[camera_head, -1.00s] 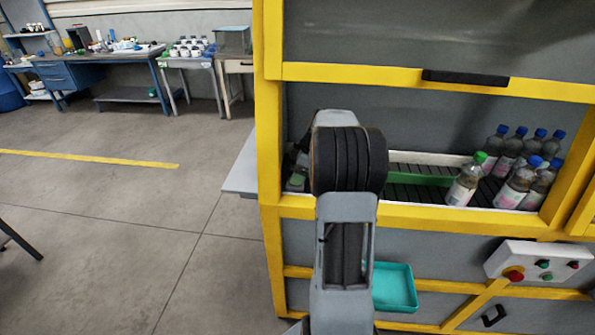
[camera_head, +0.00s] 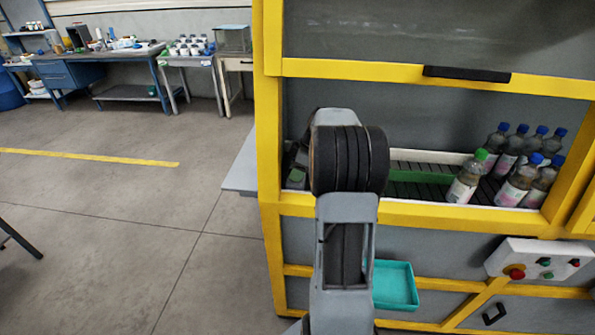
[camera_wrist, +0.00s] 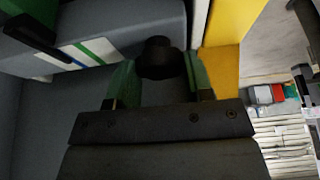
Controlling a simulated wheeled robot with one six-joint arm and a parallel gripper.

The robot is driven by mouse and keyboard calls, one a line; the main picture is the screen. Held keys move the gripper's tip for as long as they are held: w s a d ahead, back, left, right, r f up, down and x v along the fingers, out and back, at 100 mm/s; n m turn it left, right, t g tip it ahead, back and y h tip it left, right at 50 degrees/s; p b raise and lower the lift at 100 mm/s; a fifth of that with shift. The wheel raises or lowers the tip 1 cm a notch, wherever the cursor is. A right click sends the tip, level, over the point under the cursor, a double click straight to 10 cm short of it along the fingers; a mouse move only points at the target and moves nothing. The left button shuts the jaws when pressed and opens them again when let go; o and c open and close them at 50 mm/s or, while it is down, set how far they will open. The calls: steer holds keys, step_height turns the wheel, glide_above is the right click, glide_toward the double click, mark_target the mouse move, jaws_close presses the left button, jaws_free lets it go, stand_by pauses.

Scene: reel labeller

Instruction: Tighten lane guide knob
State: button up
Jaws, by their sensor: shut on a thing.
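In the wrist view a dark round knob (camera_wrist: 158,52) sits between the green-tipped fingers of my gripper (camera_wrist: 161,76). The fingers are shut on it, one on each side, and hide part of its sides. The knob's turn and how tight it sits cannot be told. In the head view my arm stands in front of the left part of the machine's opening and hides the knob. A green guide strip (camera_head: 425,177) runs along the dark conveyor (camera_head: 402,190) to the right of my arm.
Several bottles (camera_head: 513,184) stand at the conveyor's right end, one with a green cap. Yellow frame bars (camera_head: 420,218) border the opening below and at the sides. A teal tray (camera_head: 396,287) and a control box (camera_head: 540,260) are lower down.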

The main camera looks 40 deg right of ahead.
steer(key=shift+m, duration=0.4)
steer(key=o, duration=0.9)
steer(key=shift+b+v, duration=0.6)
steer(key=shift+v, duration=3.2)
steer(key=shift+s+a, duration=0.1)
steer(key=shift+s, duration=0.05)
